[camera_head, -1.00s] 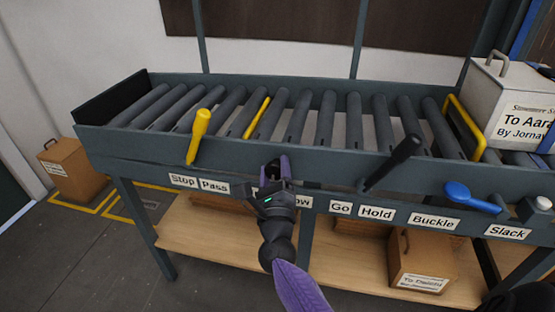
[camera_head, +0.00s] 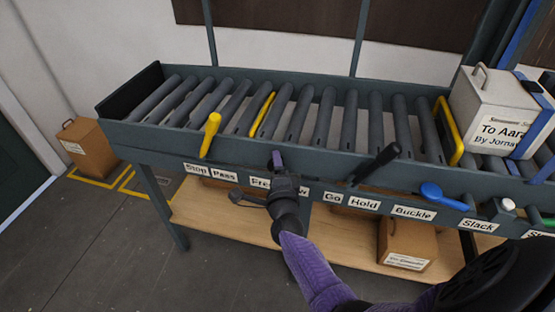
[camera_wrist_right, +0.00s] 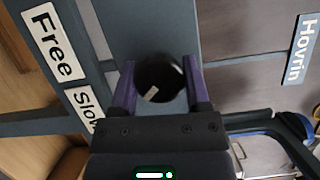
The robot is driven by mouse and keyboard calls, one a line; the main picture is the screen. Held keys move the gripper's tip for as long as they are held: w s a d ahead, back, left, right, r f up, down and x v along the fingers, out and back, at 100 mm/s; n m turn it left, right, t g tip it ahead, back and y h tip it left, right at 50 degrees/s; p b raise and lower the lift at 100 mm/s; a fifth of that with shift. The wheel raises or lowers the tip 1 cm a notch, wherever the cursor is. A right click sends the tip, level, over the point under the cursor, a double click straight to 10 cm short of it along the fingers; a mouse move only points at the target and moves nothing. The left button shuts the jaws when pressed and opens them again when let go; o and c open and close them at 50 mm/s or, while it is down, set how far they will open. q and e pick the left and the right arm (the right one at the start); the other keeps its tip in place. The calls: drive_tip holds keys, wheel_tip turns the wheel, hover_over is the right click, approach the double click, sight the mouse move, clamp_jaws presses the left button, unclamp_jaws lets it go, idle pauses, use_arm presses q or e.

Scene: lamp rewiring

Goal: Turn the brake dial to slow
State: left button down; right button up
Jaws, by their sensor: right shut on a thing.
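The brake dial (camera_wrist_right: 160,79) is a round black knob with a short white mark toward its lower left in the right wrist view. The purple fingers of my right gripper (camera_wrist_right: 160,88) are shut on it, one on each side. In the head view my right gripper (camera_head: 278,160) is at the conveyor's front rail and hides the dial. The Free label (camera_wrist_right: 52,43) and the partly cut-off Slow label (camera_wrist_right: 84,104) are left of the dial in the wrist view. My left gripper is not in view.
A yellow lever (camera_head: 210,135) stands left of my gripper. A black lever (camera_head: 376,164) and a blue lever (camera_head: 443,196) are to the right. A white case (camera_head: 490,105) sits on the conveyor's right end. Brown boxes stand on the lower shelf (camera_head: 330,238) and floor.

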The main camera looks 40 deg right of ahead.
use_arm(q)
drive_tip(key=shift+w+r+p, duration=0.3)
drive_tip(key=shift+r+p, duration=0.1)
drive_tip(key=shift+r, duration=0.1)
use_arm(e)
drive_tip(key=shift+n, duration=0.5)
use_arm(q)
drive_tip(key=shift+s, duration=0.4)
use_arm(e)
drive_tip(key=o, duration=1.3)
drive_tip(key=shift+s+a, duration=0.2)
drive_tip(key=shift+s, duration=0.05)
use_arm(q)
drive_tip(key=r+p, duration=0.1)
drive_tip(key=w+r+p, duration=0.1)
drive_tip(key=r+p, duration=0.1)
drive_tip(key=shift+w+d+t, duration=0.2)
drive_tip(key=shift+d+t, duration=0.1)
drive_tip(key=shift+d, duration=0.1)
use_arm(e)
drive_tip(key=v, duration=0.9)
drive_tip(key=shift+s+r, duration=0.15)
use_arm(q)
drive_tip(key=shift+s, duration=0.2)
